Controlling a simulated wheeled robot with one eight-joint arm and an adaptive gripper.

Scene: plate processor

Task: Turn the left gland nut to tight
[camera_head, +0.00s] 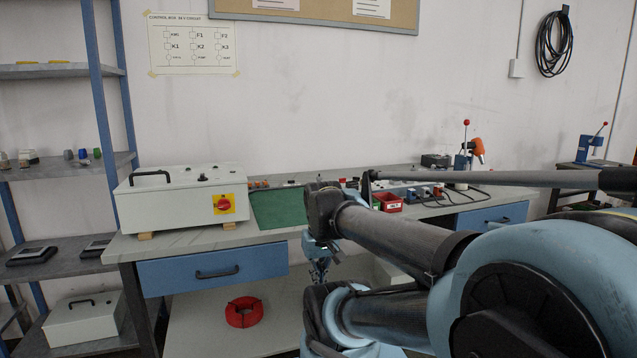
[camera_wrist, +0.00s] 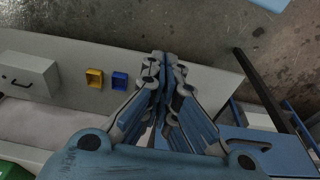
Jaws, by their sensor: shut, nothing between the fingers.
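I cannot make out a gland nut in either view. A white control box (camera_head: 183,198) with a dark handle and a red rotary switch (camera_head: 223,204) on a yellow plate stands on the left of the workbench (camera_head: 165,243). Small dark fittings on its lid are too small to identify. My gripper (camera_wrist: 163,60) is shut and empty in the wrist view, its fingertips together above the lower shelf and floor, apart from any object. In the head view my arm hides part of the bench.
A green mat (camera_head: 278,208) lies right of the box. A red bin (camera_head: 389,202) and cables are behind my arm. A red coil (camera_head: 244,312) lies below the drawer (camera_head: 213,270). The wrist view shows a yellow bin (camera_wrist: 94,78) and a blue bin (camera_wrist: 119,81).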

